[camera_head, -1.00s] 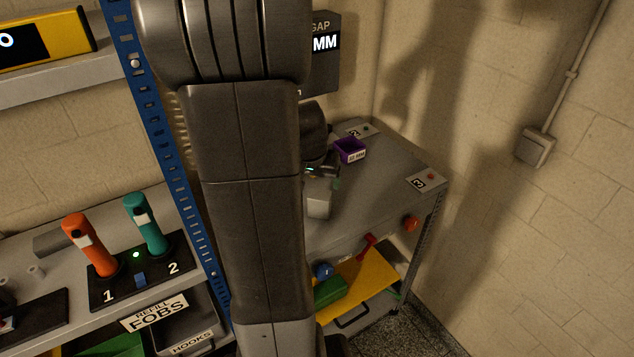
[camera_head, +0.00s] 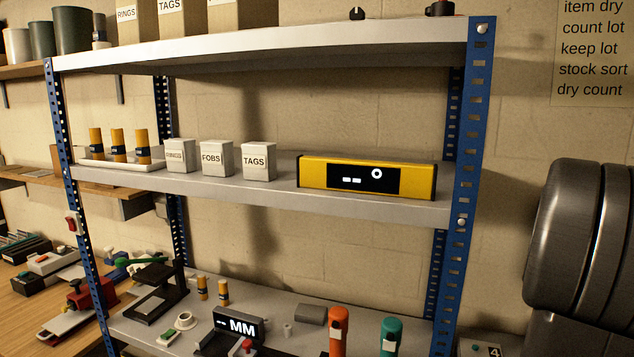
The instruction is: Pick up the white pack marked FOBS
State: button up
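The white pack marked FOBS (camera_head: 216,159) stands upright on the middle shelf, between two similar white packs. The pack marked RINGS (camera_head: 180,156) is on its left and the pack marked TAGS (camera_head: 258,162) is on its right, with small gaps between them. My arm shows only as a dark grey link at the right edge, well to the right of the shelf unit. My gripper is out of view.
The middle shelf (camera_head: 270,196) also bears a tray of yellow-and-black cylinders (camera_head: 117,146) at left and a yellow display box (camera_head: 367,178) at right. A blue post (camera_head: 463,180) stands between the shelves and my arm. The upper shelf (camera_head: 290,46) overhangs the packs.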

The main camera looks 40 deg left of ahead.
aim_at(217, 156)
jog(key=k+u, duration=0.1)
jog(key=u, duration=0.3)
jog(key=k+u, duration=0.15)
jog(key=u, duration=0.25)
jog(key=k+u, duration=0.1)
jog(key=u, duration=0.3)
jog(key=i+l+u, duration=0.15)
jog(key=u, duration=0.3)
jog(key=i+l+u, duration=0.15)
jog(key=u, duration=0.3)
